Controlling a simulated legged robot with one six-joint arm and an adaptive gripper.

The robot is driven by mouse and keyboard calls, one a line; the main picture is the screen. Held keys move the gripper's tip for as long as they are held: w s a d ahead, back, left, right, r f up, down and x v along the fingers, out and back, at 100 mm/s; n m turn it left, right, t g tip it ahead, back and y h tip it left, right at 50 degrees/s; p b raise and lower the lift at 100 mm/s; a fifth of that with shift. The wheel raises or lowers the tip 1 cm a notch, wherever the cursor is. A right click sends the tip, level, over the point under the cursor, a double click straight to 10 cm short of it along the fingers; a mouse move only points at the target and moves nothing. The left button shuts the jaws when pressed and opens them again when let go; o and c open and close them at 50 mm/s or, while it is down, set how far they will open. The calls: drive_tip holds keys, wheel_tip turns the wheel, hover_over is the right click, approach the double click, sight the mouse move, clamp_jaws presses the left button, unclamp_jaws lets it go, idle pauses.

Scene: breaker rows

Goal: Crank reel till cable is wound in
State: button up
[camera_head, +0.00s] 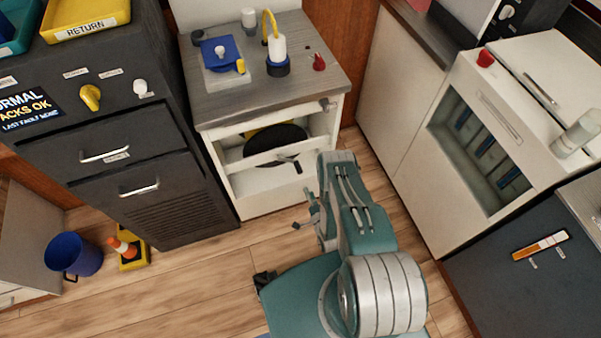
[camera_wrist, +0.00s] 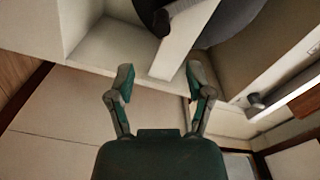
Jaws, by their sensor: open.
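The reel (camera_head: 277,141) is a dark disc inside the open white cabinet, partly hidden behind a white crossbar. Some yellow, possibly cable, shows behind it. A dark crank-like handle (camera_head: 290,162) sticks out at the crossbar. In the wrist view, the reel (camera_wrist: 228,18) is at the top, cut off by the edge, with a dark handle end (camera_wrist: 160,22) to its left. My gripper (camera_wrist: 160,75) is open and empty, its fingertips below the handle end and apart from it. In the head view, my gripper (camera_head: 302,208) is low in front of the cabinet.
Dark drawers (camera_head: 110,155) stand left and a white cabinet (camera_head: 405,120) right.

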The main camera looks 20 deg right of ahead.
sight(300, 173)
drive_tip(key=w+n, duration=0.5)
drive_tip(key=n, duration=0.1)
drive_tip(key=w+n, duration=0.5)
drive_tip(key=n, duration=0.1)
drive_tip(key=shift+w+a+r, duration=0.1)
drive_tip(key=shift+w, duration=0.05)
clamp_jaws()
idle(0.3)
